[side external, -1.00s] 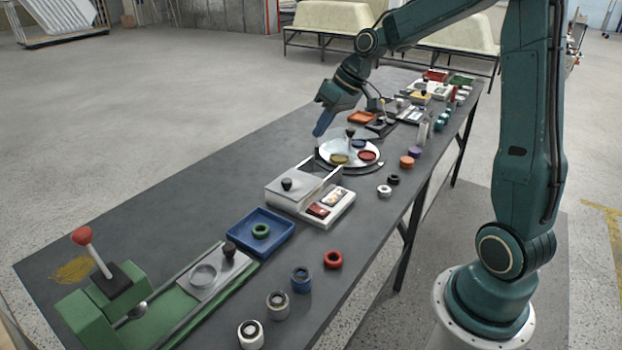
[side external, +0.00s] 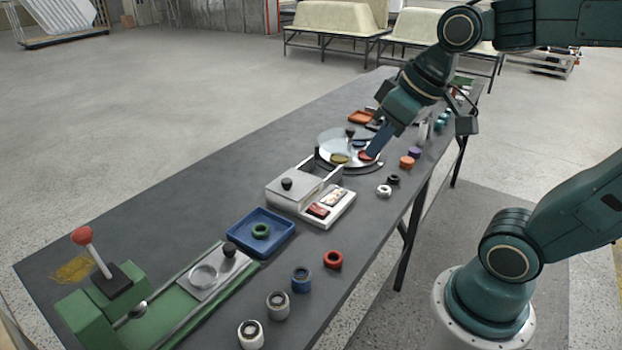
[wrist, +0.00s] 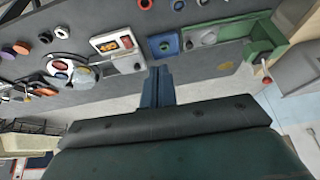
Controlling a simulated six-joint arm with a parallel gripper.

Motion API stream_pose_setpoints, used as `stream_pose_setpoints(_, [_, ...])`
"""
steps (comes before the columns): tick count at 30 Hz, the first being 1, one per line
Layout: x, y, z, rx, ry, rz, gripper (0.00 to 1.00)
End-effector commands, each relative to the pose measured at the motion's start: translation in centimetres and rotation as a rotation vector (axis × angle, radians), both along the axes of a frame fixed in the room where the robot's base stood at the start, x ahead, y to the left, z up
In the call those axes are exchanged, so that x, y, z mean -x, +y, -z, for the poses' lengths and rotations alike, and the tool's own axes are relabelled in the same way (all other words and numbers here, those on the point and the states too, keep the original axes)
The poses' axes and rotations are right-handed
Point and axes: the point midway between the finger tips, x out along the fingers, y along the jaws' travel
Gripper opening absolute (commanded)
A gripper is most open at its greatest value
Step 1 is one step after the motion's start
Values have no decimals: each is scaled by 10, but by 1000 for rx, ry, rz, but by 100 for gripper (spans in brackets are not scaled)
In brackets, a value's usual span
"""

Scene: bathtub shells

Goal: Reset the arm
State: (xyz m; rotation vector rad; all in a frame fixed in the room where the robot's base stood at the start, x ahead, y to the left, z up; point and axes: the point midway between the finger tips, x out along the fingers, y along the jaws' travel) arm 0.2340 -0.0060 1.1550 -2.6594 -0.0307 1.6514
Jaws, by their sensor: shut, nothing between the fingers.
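My gripper (side external: 374,150) has blue fingers, which are shut with nothing between them. The wrist view shows the shut blue fingers (wrist: 157,75) at the centre, pointing toward the bench. My wrist hides part of the far end of the bench in the side view.
The grey bench (side external: 180,190) holds a blue tray (side external: 284,241) with a green ring, a white box fixture (side external: 344,207) and a green slide fixture (side external: 165,325). Several loose rings line its near edge, including a red ring (side external: 333,260). The bench's far left side is bare.

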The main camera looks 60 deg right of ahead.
Motion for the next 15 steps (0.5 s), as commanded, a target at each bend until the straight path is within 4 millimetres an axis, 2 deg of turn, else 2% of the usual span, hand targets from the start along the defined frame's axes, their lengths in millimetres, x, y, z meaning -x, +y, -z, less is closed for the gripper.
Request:
stream_pose_setpoints(3, [24, 5, 2, 10, -16, 0, 0])
stream_pose_setpoints(6, [38, 6, 5, 16, -24, 4, 0])
stream_pose_setpoints(10, [51, 6, 9, 18, -30, 9, 0])
stream_pose_setpoints(15, [56, 6, 11, 19, -32, 11, 0])
